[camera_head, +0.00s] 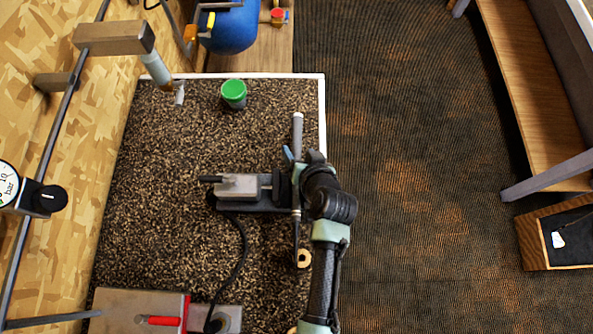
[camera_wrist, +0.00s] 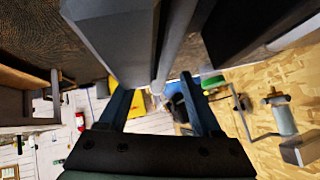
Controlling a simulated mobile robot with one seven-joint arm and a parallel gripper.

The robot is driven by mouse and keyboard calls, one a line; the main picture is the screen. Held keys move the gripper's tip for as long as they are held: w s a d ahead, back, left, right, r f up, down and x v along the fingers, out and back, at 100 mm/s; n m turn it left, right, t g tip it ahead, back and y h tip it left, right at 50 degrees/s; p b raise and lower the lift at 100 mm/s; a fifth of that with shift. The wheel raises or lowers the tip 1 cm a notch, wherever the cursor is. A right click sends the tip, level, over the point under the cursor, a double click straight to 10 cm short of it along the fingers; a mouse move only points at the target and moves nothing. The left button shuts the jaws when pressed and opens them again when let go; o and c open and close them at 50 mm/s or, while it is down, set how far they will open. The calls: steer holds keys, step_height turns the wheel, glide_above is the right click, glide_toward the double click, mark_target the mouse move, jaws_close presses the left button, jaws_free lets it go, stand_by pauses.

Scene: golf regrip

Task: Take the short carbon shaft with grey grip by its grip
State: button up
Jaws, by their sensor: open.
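The short shaft with the grey grip (camera_head: 298,128) lies lengthwise near the right edge of the mat in the head view. Its grip end points to the back. A thin dark shaft (camera_head: 296,228) shows on the near side of the vise. My gripper (camera_head: 291,154) is over the lower part of the grip, beside the vise, with a blue finger just left of the grip. In the wrist view the gripper (camera_wrist: 157,88) is open, its blue fingers apart. Large grey surfaces reach down toward the fingers there; I cannot tell which is the grip. My wrist hides the middle of the club.
A vise (camera_head: 238,186) stands left of my gripper. A green-lidded pot (camera_head: 234,93) stands behind it on the speckled mat (camera_head: 165,190). A tan ring (camera_head: 303,258) lies near my arm. A red-handled device (camera_head: 150,312) is at front left.

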steer(key=shift+w+f, duration=0.2)
steer(key=shift+w, duration=0.05)
jaws_close()
stand_by(1.4)
